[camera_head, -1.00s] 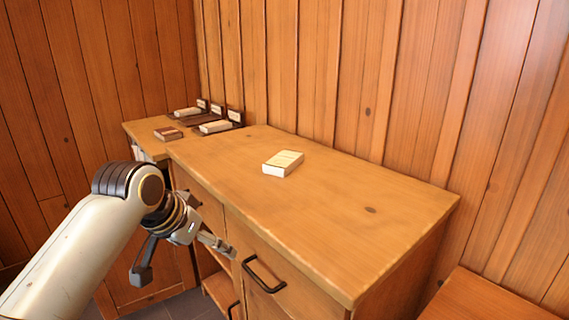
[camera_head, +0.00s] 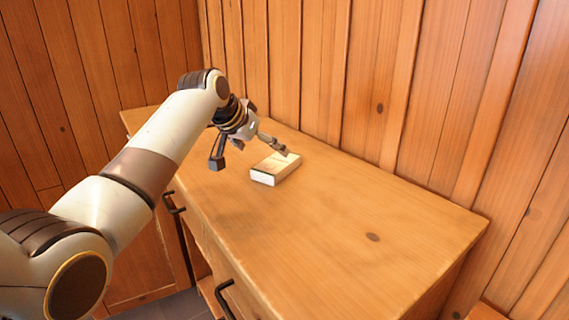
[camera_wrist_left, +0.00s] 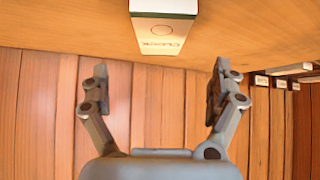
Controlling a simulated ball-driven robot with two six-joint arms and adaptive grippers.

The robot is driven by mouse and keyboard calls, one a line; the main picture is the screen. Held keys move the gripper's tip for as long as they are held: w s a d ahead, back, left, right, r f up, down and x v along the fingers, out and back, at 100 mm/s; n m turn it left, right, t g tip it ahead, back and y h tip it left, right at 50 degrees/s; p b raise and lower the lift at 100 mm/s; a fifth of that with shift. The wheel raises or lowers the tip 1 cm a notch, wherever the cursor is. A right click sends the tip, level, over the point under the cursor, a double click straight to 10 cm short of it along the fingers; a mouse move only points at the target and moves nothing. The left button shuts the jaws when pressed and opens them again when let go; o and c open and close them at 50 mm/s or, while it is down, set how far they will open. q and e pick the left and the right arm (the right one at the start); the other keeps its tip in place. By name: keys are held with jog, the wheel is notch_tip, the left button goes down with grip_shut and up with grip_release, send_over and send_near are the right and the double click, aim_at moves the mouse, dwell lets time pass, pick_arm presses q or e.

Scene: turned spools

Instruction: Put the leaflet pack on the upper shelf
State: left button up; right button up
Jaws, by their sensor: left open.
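A small cream pack with a white edge (camera_head: 275,168) lies flat on the wooden cabinet top; I take it for the leaflet pack. In the left wrist view the pack (camera_wrist_left: 163,32) shows at the top centre, with a circle and upside-down print that looks like "CLOCK". My left gripper (camera_head: 250,157) is open and empty just behind and left of the pack, one fingertip overlapping its far edge in the head view. In the left wrist view the spread fingers (camera_wrist_left: 159,68) point towards the pack, which appears apart from them. I cannot make out an upper shelf. My right gripper is not in view.
The cabinet top (camera_head: 340,225) is clear in front and to the right of the pack. A plank wall (camera_head: 340,70) rises close behind it. Pale packs (camera_wrist_left: 292,69) and small white labels (camera_wrist_left: 261,80) show at the right of the left wrist view. Dark handles (camera_head: 226,298) stick out from the cabinet front.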

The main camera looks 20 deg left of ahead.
aim_at(278, 161)
pick_arm(q)
jog(key=b+x, duration=0.1)
jog(key=x, duration=0.2)
jog(key=shift+w+d+f, duration=0.1)
jog(key=shift+w+f, duration=0.05)
jog(key=shift+f, duration=0.2)
jog(key=shift+w+f, duration=0.15)
jog(key=shift+w, duration=0.05)
jog(key=b+x, duration=0.2)
jog(key=x, duration=0.2)
jog(key=shift+w+f, duration=0.1)
jog(key=shift+w, duration=0.05)
jog(key=shift+w+f, duration=0.25)
jog(key=shift+w, duration=0.05)
jog(key=shift+r, duration=0.1)
jog(key=c, duration=1.3)
jog(key=shift+c, duration=0.3)
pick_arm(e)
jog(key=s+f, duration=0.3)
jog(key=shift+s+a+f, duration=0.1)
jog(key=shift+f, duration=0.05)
pick_arm(q)
jog(key=shift+r, duration=0.1)
